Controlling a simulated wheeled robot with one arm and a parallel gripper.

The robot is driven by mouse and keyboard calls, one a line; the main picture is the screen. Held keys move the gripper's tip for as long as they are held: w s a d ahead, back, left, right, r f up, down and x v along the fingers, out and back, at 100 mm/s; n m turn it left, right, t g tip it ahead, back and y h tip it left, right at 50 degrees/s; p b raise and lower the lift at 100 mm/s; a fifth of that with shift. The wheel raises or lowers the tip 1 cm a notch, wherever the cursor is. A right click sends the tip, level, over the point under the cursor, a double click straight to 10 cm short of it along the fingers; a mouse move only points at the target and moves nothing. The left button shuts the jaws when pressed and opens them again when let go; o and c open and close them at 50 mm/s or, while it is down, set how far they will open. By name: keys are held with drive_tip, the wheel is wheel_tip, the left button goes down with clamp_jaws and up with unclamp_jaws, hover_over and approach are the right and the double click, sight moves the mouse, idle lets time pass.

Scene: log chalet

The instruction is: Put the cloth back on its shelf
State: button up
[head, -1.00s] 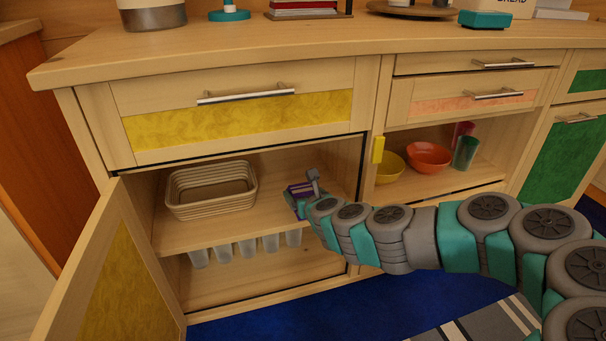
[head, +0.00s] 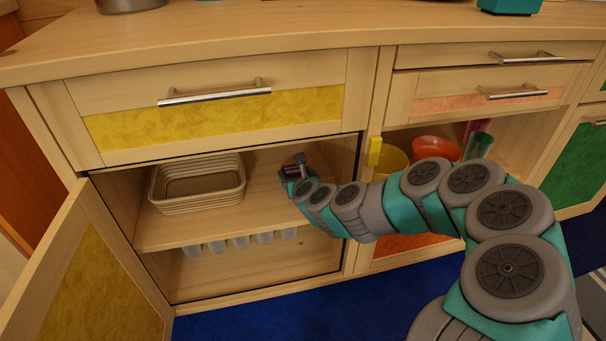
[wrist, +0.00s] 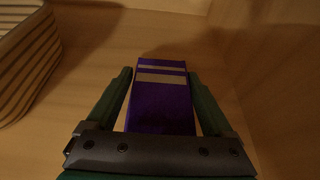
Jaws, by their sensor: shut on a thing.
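The cloth (wrist: 161,108) is a folded purple block with pale stripes near its far end. My gripper (wrist: 159,74) is shut on it, with one green finger along each side in the wrist view. In the head view, my gripper (head: 293,168) is inside the open cabinet, over the right part of the upper shelf (head: 190,231). The cloth is mostly hidden there by my wrist. I cannot tell whether the cloth touches the shelf board.
A ribbed basket (head: 197,203) stands on the shelf left of my gripper. Several clear cups (head: 240,242) are below the shelf. The yellow-panelled door (head: 98,280) hangs open at left. Bowls, including an orange one (head: 437,149), sit in the right compartment beyond a divider.

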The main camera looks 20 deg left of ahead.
drive_tip(key=shift+f, duration=0.15)
drive_tip(key=o, duration=1)
drive_tip(key=shift+o, duration=0.2)
